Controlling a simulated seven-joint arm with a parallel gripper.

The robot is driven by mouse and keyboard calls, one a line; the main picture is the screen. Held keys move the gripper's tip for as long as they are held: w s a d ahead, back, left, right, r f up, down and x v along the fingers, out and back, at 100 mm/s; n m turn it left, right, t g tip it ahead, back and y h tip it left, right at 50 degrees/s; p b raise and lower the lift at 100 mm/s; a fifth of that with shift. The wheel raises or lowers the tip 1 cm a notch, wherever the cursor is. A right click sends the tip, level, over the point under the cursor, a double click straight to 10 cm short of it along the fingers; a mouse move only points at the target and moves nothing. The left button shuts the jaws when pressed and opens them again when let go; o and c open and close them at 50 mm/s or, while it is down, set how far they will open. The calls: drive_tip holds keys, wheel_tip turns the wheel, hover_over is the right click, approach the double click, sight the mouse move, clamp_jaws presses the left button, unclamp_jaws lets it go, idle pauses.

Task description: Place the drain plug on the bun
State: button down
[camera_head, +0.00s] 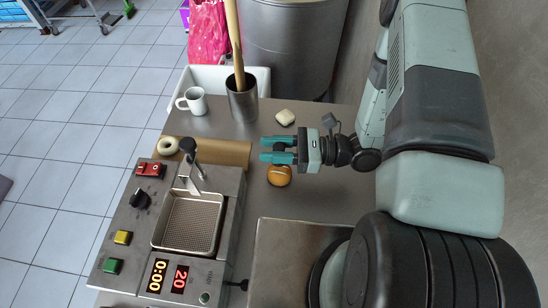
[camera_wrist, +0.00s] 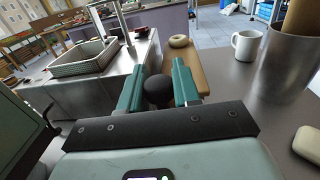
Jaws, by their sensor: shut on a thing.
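The drain plug (camera_wrist: 158,91) shows in the wrist view as a dark rounded thing between the two teal fingers of my gripper (camera_wrist: 158,88). In the head view my gripper (camera_head: 266,149) is above the counter, its fingers pointing left; the plug is hard to make out there. The bun (camera_head: 279,176) is golden brown with a pale mark on top. It rests on the counter, just below my fingers in the head picture, and looks apart from them. The bun does not show in the wrist view.
A wooden board (camera_head: 222,151) lies left of my gripper, with a pale ring (camera_head: 168,145) near its far end. A machine with a metal basket (camera_head: 189,222) stands lower left. A white mug (camera_head: 192,100), a steel pot (camera_head: 242,104) and a pale lump (camera_head: 285,117) stand behind.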

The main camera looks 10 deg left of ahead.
wheel_tip(320, 180, down, 4)
drive_tip(key=shift+f, duration=0.1)
drive_tip(key=c, duration=0.8)
unclamp_jaws()
drive_tip(key=shift+d, duration=0.1)
drive_tip(key=shift+w+d, duration=0.1)
drive_tip(key=shift+d, duration=0.25)
drive_tip(key=d, duration=0.4)
drive_tip(key=shift+w+d, duration=0.15)
drive_tip(key=shift+d, duration=0.15)
wheel_tip(320, 180, up, 7)
drive_tip(key=shift+a, duration=0.25)
